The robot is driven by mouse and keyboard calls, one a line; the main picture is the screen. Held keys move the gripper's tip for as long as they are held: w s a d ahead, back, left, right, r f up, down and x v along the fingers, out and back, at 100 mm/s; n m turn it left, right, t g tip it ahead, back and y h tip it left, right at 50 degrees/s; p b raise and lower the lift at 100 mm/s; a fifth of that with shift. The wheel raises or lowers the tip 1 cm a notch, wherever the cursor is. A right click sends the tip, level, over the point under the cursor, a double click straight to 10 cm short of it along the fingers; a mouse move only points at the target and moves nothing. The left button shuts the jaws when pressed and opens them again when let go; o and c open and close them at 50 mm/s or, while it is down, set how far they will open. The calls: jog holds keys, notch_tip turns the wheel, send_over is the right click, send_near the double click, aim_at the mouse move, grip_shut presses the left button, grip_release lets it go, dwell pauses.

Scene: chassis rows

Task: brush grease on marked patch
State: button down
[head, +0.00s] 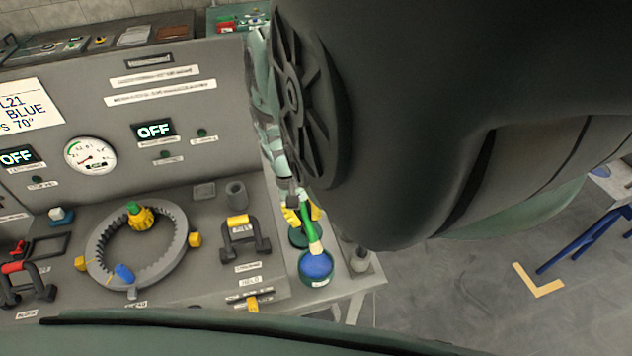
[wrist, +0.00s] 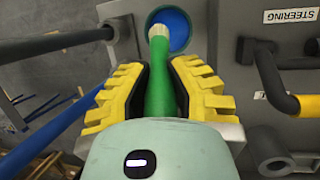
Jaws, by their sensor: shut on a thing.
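My gripper (head: 301,213) is shut on a brush (head: 309,228) with a green handle and pale bristles. In the wrist view, the yellow-padded fingers of my gripper (wrist: 165,95) close around the green handle of the brush (wrist: 159,88). The bristles point at the pot of blue grease (head: 316,266) and overlap its rim in both views; I cannot tell whether they touch the grease. The same pot shows at the top of the wrist view (wrist: 178,28). A grey toothed ring (head: 170,266) lies on the bench to the left. I cannot clearly make out the marked patch.
A black handle with a yellow grip (head: 240,224) stands left of the pot, with a grey hollow cylinder (head: 236,194) behind it. An upright panel (head: 160,115) with a gauge and OFF displays backs the bench (head: 345,290). The floor to the right is mostly open.

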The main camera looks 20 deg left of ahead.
notch_tip(320, 180, down, 6)
jog(key=b, duration=0.4)
jog(key=shift+s+f+b, duration=0.15)
jog(key=shift+b, duration=0.15)
jog(key=shift+f+b, duration=0.5)
jog(key=shift+f, duration=0.15)
dwell(1.9)
jog(key=shift+r, duration=0.15)
jog(key=shift+d+r+p, duration=0.1)
jog(key=shift+r+p, duration=2.7)
jog(key=shift+r, duration=0.65)
